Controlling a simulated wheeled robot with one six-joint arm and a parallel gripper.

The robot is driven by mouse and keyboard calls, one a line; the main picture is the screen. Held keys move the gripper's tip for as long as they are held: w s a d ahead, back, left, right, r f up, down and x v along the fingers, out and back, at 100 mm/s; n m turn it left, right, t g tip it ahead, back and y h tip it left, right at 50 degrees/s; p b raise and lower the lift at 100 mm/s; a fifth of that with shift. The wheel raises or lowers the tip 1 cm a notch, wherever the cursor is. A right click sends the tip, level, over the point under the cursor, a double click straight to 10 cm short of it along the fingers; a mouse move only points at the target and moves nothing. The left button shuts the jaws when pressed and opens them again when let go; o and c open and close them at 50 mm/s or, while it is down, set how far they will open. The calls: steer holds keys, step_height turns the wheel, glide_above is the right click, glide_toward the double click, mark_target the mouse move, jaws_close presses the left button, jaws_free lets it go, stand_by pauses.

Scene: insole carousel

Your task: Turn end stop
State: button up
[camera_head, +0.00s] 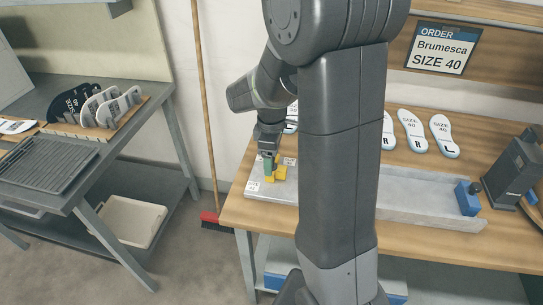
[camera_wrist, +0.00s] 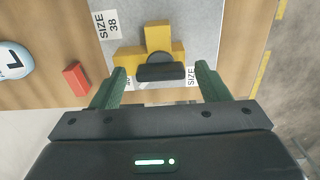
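The end stop is a yellow cross-shaped piece (camera_wrist: 158,38) with a dark knob or handle (camera_wrist: 160,72) in the wrist view. It sits on the grey metal plate (camera_wrist: 196,22). In the head view the yellow end stop (camera_head: 281,173) is at the plate's left end, partly hidden by my gripper (camera_head: 268,166). My gripper in the wrist view (camera_wrist: 159,85) is open, with one green finger on each side of the dark handle and visible gaps. Labels lie around the end stop; one reads SIZE 38 (camera_wrist: 107,24).
A red block (camera_wrist: 76,79) and a white insole marked L (camera_wrist: 12,61) lie on the wooden bench left of the plate in the wrist view. A blue block (camera_head: 467,198) stands at the plate's right end. Several insoles (camera_head: 411,131) lie behind. An order sign (camera_head: 441,49) reads Brumesca SIZE 40.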

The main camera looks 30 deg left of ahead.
step_height(320, 180, up, 14)
stand_by(0.6)
steer(key=shift+f, duration=0.2)
step_height(320, 180, down, 14)
steer(key=shift+r, duration=0.15)
stand_by(0.6)
steer(key=shift+r, duration=0.1)
